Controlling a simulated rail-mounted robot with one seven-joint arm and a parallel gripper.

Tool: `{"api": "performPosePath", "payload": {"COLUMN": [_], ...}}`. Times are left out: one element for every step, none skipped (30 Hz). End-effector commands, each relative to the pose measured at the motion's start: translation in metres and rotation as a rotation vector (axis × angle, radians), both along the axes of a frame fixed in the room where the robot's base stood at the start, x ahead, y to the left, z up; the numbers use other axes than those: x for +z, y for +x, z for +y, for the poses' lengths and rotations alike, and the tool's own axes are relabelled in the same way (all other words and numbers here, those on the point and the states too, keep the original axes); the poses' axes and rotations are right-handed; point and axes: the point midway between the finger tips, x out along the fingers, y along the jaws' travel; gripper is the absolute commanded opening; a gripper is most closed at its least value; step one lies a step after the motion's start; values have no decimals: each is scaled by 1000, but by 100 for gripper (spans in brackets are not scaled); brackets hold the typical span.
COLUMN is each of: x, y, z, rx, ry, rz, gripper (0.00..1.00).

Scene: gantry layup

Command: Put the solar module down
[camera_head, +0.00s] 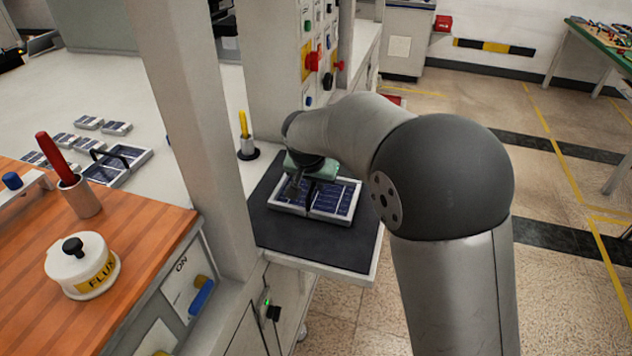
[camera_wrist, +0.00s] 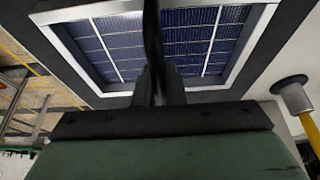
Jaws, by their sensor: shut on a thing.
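The solar module (camera_head: 335,199) is a pair of dark blue cell panels in a pale frame with a dark handle across the middle. It is over the dark mat (camera_head: 315,240) on the pull-out shelf; whether it touches the mat I cannot tell. My gripper (camera_head: 300,184) is above it, shut on its handle. In the wrist view the module (camera_wrist: 205,35) fills the top, and my gripper's fingers (camera_wrist: 159,88) close on the dark handle, which hides part of the cells. The fingertips are partly hidden in the head view.
A second handled module (camera_head: 130,158) and several small panels (camera_head: 88,122) lie on the white table at left. A yellow tool in a holder (camera_head: 246,135) stands beside the mat. A post (camera_head: 190,110) rises left of the shelf. A flux pot (camera_head: 82,266) sits on the wooden bench.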

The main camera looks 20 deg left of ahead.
Motion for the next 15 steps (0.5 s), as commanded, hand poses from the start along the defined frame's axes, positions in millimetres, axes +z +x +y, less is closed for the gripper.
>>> {"api": "performPosePath", "payload": {"x": [-1, -2, -4, -4, -3, -3, -3, -3, -3, -3, -3, -3, -3, -2, -1], "y": [0, 0, 0, 0, 0, 0, 0, 0, 0, 0, 0, 0, 0, 0, 0], "z": [0, 0, 0, 0, 0, 0, 0, 0, 0, 0, 0, 0, 0, 0, 0], "rx": [0, 0, 0, 0, 0, 0, 0, 0, 0, 0, 0, 0, 0, 0, 0], "ry": [1, 1, 1, 0, 0, 0, 0, 0, 0, 0, 0, 0, 0, 0, 0], "rz": [-1, -1, -1, 0, 0, 0, 0, 0, 0, 0, 0, 1, 1, 1, 0], "gripper": [0, 0, 0, 13, 21, 32, 32, 32, 32, 32, 32, 32, 32, 32, 32]}}
